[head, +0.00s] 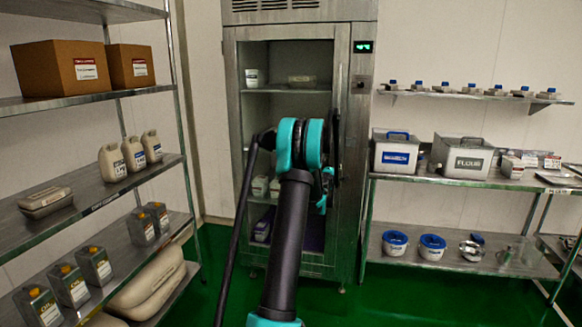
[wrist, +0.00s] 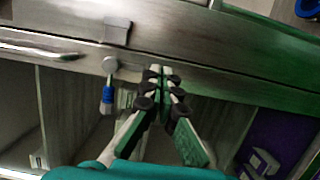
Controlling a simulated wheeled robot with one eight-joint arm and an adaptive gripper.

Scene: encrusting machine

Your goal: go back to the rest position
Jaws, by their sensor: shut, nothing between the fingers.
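My gripper (wrist: 161,72) is shut and empty in the wrist view. Its fingertips are in front of the metal frame of the tall steel cabinet (head: 235,120); I cannot tell whether they touch it. The cabinet frame also shows in the wrist view (wrist: 220,70). In the head view my black and teal arm reaches up in front of the cabinet, and the gripper itself is hidden behind the arm.
A steel shelf rack (head: 95,200) with boxes, jugs and cans stands at the left. A steel table (head: 430,180) with metal bins stands at the right. A small blue-ended item (wrist: 107,100) hangs near the fingers. Green floor shows between the furniture.

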